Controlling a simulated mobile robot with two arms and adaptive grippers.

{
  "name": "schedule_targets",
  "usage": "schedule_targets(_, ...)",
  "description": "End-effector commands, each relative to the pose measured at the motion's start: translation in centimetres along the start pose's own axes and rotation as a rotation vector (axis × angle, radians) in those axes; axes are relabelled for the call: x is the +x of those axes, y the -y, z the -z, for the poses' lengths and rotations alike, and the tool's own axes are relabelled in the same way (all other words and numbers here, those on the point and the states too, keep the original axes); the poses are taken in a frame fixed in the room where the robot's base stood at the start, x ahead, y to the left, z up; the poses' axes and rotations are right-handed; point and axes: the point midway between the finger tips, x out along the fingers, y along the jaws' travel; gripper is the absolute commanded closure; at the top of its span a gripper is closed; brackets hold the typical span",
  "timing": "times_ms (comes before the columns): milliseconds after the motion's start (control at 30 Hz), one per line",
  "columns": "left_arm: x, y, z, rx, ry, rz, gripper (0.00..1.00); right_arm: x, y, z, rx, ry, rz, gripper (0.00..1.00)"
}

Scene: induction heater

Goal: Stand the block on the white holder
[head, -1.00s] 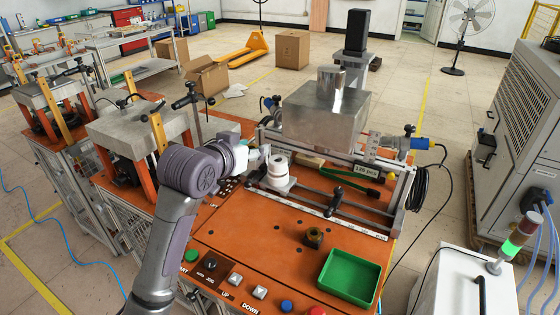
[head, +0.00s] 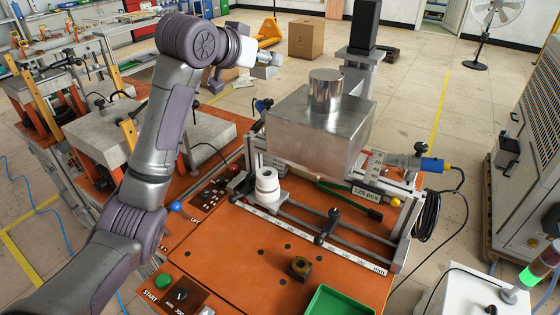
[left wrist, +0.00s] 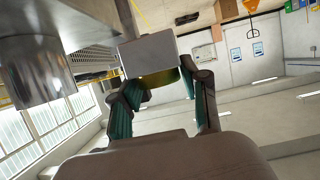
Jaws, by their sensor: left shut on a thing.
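My left gripper (head: 258,66) is raised high, left of the metal press block and above the far edge of the orange table. In the left wrist view the fingers (left wrist: 164,84) are shut on a grey block (left wrist: 148,54) with a yellowish underside; it shows small in the head view (head: 268,58). The block is in the air, apart from the holder. The white holder (head: 267,188), round and stepped, stands upright on the orange table, lower than the gripper, with nothing on its top. My right gripper is not in view.
The large metal press block (head: 318,130) with its cylinder (head: 325,92) stands right behind the holder; the cylinder fills the left of the wrist view (left wrist: 38,65).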

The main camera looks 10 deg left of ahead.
Motion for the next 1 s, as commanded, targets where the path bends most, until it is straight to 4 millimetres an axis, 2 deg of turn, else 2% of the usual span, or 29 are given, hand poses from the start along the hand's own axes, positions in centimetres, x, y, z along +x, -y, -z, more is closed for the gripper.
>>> schedule_targets(67, 0.1, 0.1, -0.2, 0.0, -0.001, 0.001, 0.95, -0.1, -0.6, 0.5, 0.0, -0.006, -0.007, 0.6)
schedule_targets(167, 0.6, 0.1, -1.5, 0.0, 0.001, 0.001, 0.95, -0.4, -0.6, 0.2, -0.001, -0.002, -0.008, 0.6)
schedule_targets(400, 3.0, 0.1, -7.4, -0.002, 0.005, 0.001, 0.95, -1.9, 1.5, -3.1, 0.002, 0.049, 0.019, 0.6)
schedule_targets(500, 4.0, 0.1, -9.8, -0.002, 0.004, 0.0, 0.95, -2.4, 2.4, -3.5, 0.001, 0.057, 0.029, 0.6)
schedule_targets(633, 5.3, 0.1, -13.1, -0.002, 0.005, 0.001, 0.95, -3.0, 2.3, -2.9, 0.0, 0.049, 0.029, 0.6)
schedule_targets(833, 7.3, 0.1, -18.0, -0.003, 0.004, 0.0, 0.95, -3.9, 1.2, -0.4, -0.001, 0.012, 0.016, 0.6)
schedule_targets(1000, 8.5, 0.2, -20.9, 0.0, 0.001, 0.001, 0.95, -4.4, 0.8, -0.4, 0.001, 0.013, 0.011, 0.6)
